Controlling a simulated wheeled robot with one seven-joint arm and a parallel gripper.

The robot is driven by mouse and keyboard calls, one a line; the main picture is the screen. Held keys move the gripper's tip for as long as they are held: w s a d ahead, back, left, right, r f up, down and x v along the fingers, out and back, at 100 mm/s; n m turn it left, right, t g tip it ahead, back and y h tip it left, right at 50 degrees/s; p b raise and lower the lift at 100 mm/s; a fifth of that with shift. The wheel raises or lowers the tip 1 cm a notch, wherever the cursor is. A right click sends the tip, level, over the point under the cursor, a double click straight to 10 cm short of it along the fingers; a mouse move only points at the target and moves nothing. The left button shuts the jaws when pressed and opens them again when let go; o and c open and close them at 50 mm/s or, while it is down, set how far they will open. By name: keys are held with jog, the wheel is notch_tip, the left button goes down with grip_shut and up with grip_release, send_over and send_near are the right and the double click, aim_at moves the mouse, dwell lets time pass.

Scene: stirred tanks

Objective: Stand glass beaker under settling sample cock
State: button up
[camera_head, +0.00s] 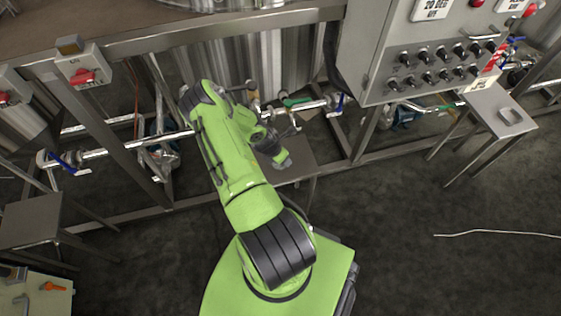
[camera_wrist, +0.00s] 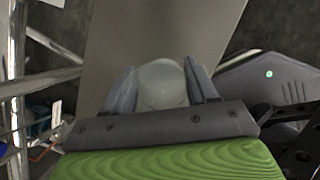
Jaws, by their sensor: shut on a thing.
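The glass beaker (camera_wrist: 162,84) is a pale, see-through vessel between the two grey fingers of my gripper (camera_wrist: 163,88) in the wrist view. The fingers are shut on its sides. A grey stool top (camera_wrist: 135,35) lies beyond the beaker; I cannot tell whether they touch. In the head view the same stool (camera_head: 298,165) stands below the pipework at the middle tank, and my arm partly covers it. A green-handled cock (camera_head: 296,101) sits on the pipe above the stool. I cannot make out the beaker in the head view.
Other stools stand at the right (camera_head: 501,112) and left (camera_head: 30,220). Steel frame legs surround the stool. Open floor lies at lower right.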

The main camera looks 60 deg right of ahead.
notch_tip(320, 180, down, 2)
jog(key=shift+a+f, duration=0.1)
jog(key=shift+f, duration=0.1)
jog(key=shift+r, duration=0.15)
jog(key=shift+c, duration=0.3)
jog(key=shift+f, duration=0.2)
jog(key=o, duration=1.1)
jog(key=shift+r, duration=0.1)
